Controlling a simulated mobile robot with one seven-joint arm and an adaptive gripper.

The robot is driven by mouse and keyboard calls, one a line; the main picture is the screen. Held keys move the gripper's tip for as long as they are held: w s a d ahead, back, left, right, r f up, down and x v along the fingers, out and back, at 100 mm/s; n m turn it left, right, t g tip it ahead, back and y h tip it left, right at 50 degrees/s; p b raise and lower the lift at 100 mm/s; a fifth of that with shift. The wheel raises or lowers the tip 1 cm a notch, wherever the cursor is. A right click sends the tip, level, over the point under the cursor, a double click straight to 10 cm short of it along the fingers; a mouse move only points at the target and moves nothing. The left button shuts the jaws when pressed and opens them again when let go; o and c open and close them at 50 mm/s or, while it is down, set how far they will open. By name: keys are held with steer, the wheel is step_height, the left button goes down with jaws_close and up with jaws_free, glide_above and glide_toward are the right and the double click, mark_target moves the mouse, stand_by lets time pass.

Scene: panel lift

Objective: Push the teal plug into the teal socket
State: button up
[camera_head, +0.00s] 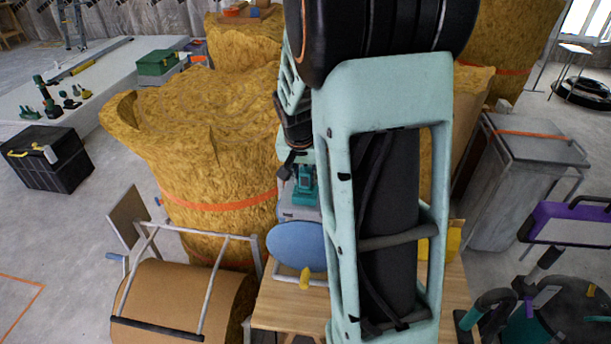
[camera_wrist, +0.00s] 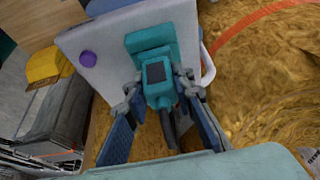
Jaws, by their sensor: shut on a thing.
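The teal plug (camera_wrist: 158,92), with a dark square on its top and a dark cable behind it, sits between the fingers of my gripper (camera_wrist: 158,84) in the wrist view. My gripper is shut on it. The teal socket (camera_wrist: 148,38) is fixed to a light grey panel (camera_wrist: 98,42), straight beyond the plug. The plug overlaps the socket's near edge in the picture; I cannot tell whether it is inside or just in front. In the head view a small teal part (camera_head: 305,187) shows beside my arm, above the panel's grey edge (camera_head: 300,212); my arm hides most of this area.
A purple knob (camera_wrist: 88,58) sits on the panel left of the socket. A light handle (camera_wrist: 208,66) stands at the panel's right edge. Large straw-coloured bales (camera_head: 205,165) crowd behind.

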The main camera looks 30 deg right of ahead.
steer(key=shift+f, duration=0.35)
steer(key=o, duration=1.2)
steer(key=shift+r, duration=0.1)
steer(key=shift+c, duration=0.2)
steer(key=v, duration=1.2)
